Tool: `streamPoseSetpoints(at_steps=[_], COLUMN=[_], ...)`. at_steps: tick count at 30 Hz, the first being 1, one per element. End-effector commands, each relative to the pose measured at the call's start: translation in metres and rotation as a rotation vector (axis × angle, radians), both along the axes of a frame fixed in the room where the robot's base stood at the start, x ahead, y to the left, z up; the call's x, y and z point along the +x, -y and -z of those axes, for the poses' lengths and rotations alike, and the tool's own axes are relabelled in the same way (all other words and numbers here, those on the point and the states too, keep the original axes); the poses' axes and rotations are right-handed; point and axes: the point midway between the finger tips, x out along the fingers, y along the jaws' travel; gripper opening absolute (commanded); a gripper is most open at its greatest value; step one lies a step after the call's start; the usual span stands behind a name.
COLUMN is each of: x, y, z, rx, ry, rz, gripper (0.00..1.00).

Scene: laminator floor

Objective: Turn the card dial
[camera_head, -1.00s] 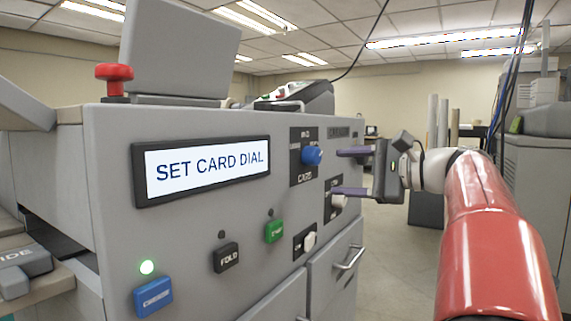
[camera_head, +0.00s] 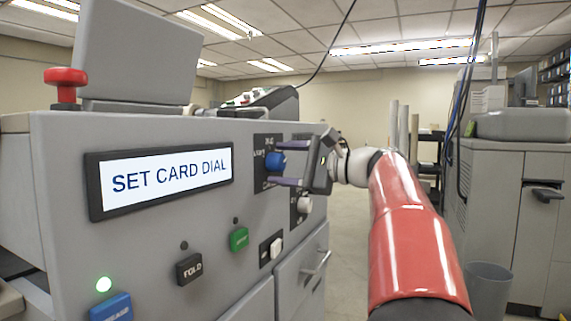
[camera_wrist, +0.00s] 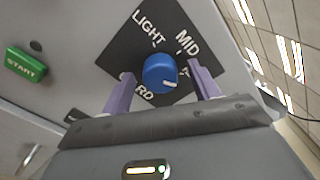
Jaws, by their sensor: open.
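The card dial is a blue round knob (camera_head: 274,162) on a black plate on the machine's front panel. In the wrist view the blue knob (camera_wrist: 160,73) has a white pointer mark at its lower right, and the plate reads LIGHT and MID, with the lower label partly hidden by a finger. My gripper (camera_head: 282,164) is open at the panel, its purple fingers on either side of the knob. In the wrist view the gripper (camera_wrist: 162,88) has one finger left and one right of the knob, with gaps visible. The machine's display (camera_head: 160,180) reads SET CARD DIAL.
A white knob (camera_head: 303,205) sits just below my gripper. A green button (camera_head: 239,239), a black FOLD button (camera_head: 190,269), a white switch (camera_head: 275,248) and a lit blue button (camera_head: 111,307) are on the panel. A grey bin (camera_head: 488,290) stands at right. Floor between is open.

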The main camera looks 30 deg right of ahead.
Motion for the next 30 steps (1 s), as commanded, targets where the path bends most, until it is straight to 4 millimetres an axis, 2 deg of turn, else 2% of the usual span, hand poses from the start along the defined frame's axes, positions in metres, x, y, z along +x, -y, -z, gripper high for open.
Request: streamPoseSetpoints(at_steps=[1, 11, 20, 30], x=[-0.0001, -0.0004, -0.0004, -0.0003], y=[0.0000, 0.0002, 0.0003, 0.0007], z=[0.0001, 0.0002, 0.0011, 0.0030], rx=[0.000, 0.000, -0.028, -0.199], ry=[0.000, 0.000, 0.021, 0.154], rz=[0.000, 0.000, -0.001, -0.001], gripper=[0.61, 0.18, 0.17, 0.17])
